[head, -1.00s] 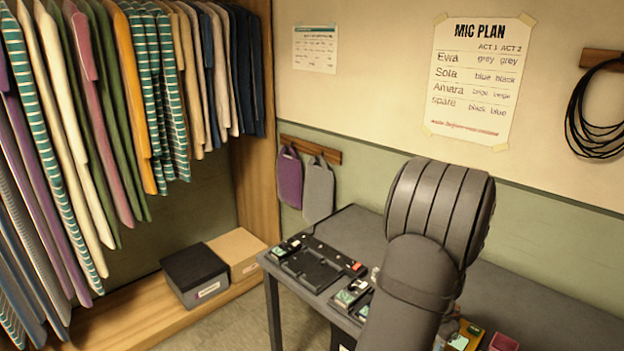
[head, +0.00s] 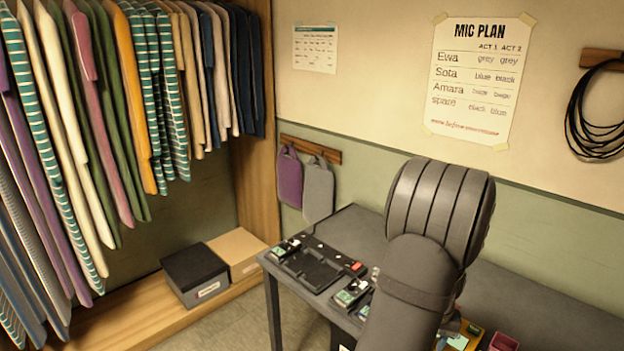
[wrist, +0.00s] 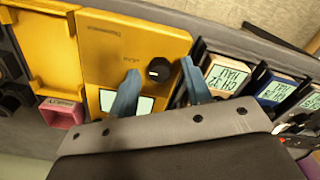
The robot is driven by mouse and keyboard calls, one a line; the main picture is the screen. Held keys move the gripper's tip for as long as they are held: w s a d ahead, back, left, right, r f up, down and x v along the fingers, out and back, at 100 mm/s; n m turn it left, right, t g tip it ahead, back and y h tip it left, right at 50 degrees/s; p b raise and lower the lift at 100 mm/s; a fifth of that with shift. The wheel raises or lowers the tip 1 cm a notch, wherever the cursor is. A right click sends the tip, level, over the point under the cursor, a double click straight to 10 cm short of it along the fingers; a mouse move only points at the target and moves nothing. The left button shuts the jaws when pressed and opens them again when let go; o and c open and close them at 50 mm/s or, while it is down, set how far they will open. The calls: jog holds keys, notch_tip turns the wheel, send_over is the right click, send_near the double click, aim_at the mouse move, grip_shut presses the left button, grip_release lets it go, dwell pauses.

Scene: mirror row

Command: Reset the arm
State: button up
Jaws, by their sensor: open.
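My gripper (wrist: 160,95) shows in the wrist view with its two blue-grey fingers apart and nothing between them. It hangs over a yellow device (wrist: 120,45) with a black knob (wrist: 158,70) and a pale display. The knob shows between the fingertips; I cannot tell whether they touch the device. In the head view my arm covers the middle of the dark table (head: 530,310), and the gripper itself is hidden behind it.
Several small packs with green-lit screens (wrist: 225,78) stand in a row right of the fingers. A pink cup-like box (wrist: 62,112) sits at left. A black tray (head: 310,270) lies at the table's left end. The wall bears a mic plan (head: 478,80).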

jog(key=shift+n, duration=1.1)
